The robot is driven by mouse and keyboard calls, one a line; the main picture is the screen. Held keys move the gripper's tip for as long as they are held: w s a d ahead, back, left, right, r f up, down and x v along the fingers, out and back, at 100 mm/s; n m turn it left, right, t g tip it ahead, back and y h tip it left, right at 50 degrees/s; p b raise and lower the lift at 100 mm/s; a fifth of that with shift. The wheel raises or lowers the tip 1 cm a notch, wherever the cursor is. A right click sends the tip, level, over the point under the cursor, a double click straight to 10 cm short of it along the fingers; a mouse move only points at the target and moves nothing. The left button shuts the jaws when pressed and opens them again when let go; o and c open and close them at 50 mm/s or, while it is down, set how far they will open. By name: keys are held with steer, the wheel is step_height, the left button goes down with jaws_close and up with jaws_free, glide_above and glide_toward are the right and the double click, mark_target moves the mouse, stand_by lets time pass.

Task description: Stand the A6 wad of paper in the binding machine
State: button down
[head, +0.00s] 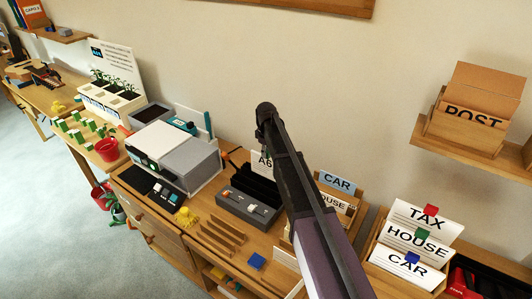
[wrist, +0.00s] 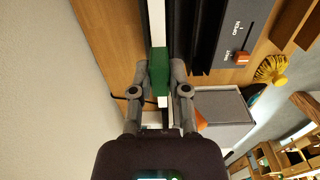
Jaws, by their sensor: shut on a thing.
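A white wad of paper marked A6 (head: 262,163) is upright at the back of the binding machine (head: 250,203), under the end of my arm. The machine is dark with a grey front panel. In the wrist view the wad is a narrow white strip seen edge-on (wrist: 157,25), with a green piece (wrist: 158,65) on it. My gripper (wrist: 159,78) is shut on the wad at this green piece. The black body of the machine (wrist: 205,35) is close on the right of the wad. I cannot tell whether the wad is in its slot.
A grey-white printer (head: 175,155) stands left of the machine. A holder with CAR and HOUSE cards (head: 337,183) stands right, partly behind my arm.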

mark_target(266, 160)
steer(key=shift+f+b, duration=1.95)
steer(key=shift+f, duration=0.1)
steer(key=c, duration=0.5)
jaws_free()
steer(key=shift+c, duration=0.2)
steer(key=o, duration=0.5)
steer(key=shift+a, duration=0.1)
steer(key=shift+r, duration=0.1)
steer(key=shift+r+p, duration=3.9)
steer(key=shift+p, duration=0.15)
